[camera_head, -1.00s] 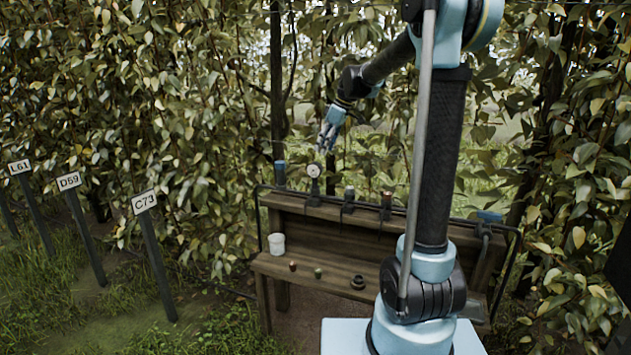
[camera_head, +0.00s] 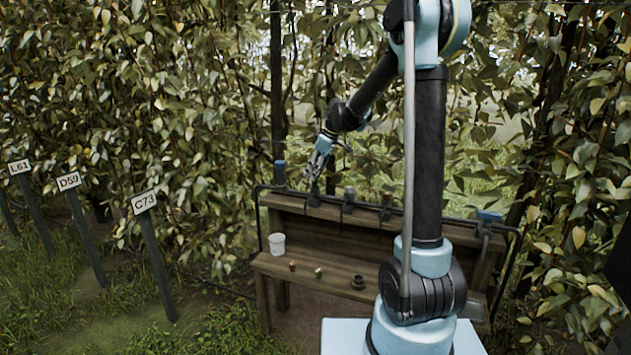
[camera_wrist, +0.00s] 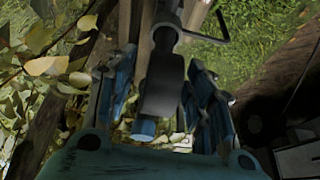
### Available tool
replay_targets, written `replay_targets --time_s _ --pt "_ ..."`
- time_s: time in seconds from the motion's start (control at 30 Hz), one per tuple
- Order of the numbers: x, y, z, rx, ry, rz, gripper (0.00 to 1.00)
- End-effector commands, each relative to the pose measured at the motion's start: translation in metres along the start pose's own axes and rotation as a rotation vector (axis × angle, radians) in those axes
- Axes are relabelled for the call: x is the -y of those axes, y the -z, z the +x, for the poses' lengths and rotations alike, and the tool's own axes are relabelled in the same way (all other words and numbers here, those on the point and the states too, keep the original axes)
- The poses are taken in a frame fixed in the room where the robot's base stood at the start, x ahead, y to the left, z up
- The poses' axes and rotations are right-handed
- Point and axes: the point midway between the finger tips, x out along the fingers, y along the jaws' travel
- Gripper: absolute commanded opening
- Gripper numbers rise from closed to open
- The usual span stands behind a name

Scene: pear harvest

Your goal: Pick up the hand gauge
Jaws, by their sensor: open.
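The hand gauge (camera_wrist: 161,88) appears in the wrist view as a dark grey upright tool with a blue end, between my gripper's fingers. Its dial face cannot be made out there. In the head view my gripper (camera_head: 315,172) is over the rack's top rail and hides most of the gauge; only a dark lower part (camera_head: 314,194) shows beneath. In the wrist view my gripper (camera_wrist: 160,78) is open, with one blue finger on each side of the tool. I cannot tell whether the fingers touch it.
The wooden rack (camera_head: 330,223) holds a blue-topped item (camera_head: 280,174) to the left and dark holders (camera_head: 348,200) to the right. A white cup (camera_head: 277,244) and small items stand on the lower shelf (camera_head: 300,262). Leafy branches are close behind.

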Motion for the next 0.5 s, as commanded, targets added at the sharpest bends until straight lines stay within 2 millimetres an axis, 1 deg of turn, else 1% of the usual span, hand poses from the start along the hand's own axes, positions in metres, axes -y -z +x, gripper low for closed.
replay_targets --time_s 0.23,0.27,0.3,0.37,0.4,0.43,0.47,0.5 --pt "-0.0001 -0.0001 0.0019 0.0 0.0 0.0 0.48" --pt "-0.0001 -0.0001 0.0019 0.0 0.0 0.0 0.44" --pt "-0.0001 -0.0001 0.0019 0.0 0.0 0.0 0.35" --pt "-0.0001 -0.0001 0.0018 0.0 0.0 0.0 0.21" --pt "0.0 -0.0001 0.0018 0.0 0.0 0.0 0.12" --pt "0.0 -0.0001 0.0018 0.0 0.0 0.0 0.05" --pt "0.0 -0.0001 0.0018 0.0 0.0 0.0 0.0" --pt "-0.0001 -0.0001 0.0018 0.0 0.0 0.0 0.0"
